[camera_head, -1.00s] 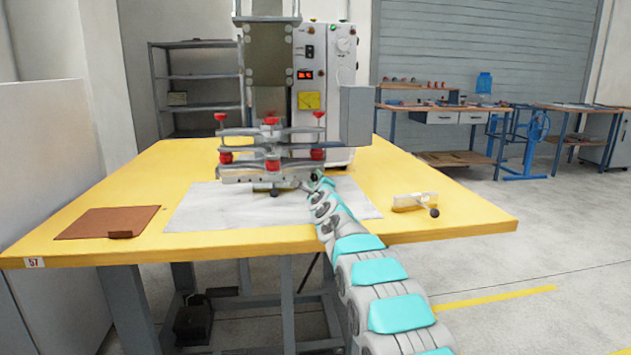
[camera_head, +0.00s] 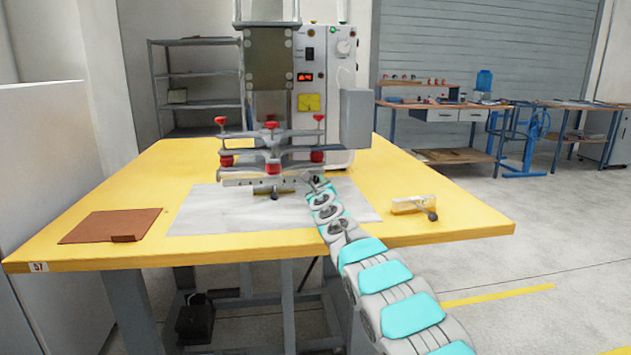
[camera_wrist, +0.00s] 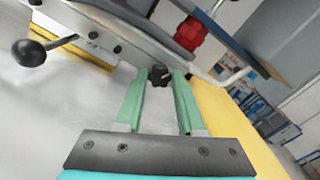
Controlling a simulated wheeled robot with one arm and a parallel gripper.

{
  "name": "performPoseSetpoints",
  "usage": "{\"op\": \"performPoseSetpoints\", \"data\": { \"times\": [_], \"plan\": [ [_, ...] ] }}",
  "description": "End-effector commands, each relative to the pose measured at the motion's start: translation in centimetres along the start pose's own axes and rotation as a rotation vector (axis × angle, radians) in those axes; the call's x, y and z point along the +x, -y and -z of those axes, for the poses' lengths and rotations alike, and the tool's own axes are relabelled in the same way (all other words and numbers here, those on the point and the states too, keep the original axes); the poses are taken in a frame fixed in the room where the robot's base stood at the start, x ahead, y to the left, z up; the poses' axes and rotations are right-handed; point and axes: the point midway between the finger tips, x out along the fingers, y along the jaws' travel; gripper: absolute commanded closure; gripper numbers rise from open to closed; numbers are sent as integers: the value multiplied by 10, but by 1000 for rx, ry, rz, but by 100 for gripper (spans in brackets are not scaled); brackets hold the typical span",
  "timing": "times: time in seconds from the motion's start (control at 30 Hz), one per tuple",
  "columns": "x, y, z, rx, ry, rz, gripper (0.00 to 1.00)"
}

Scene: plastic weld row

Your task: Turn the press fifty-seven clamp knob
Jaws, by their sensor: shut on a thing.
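The press (camera_head: 270,70) stands on the yellow table marked 57, with a grey clamp frame with red knobs (camera_head: 273,168) at its front. In the wrist view a small black knob (camera_wrist: 160,75) sits at the edge of the grey clamp bar (camera_wrist: 112,28). My gripper (camera_wrist: 163,78) has its two green fingers on either side of this black knob and is shut on it. In the head view my gripper (camera_head: 314,179) is at the right end of the lower clamp bar, and the black knob is hidden there.
A black ball-ended lever (camera_wrist: 30,52) sticks out left of the knob, and a red knob (camera_wrist: 190,33) is close above right. A brown board (camera_head: 110,226) lies at the table's left. A pale block with a dark ball handle (camera_head: 412,205) lies at the right.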

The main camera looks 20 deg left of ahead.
Motion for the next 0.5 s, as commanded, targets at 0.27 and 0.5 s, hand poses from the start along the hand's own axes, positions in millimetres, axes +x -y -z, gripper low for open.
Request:
{"op": "performPoseSetpoints", "data": {
  "times": [0.27,0.5],
  "plan": [
    [0,-2,2,266,-2,-3,100],
    [0,0,2,495,-1,-1,100]
  ]
}}
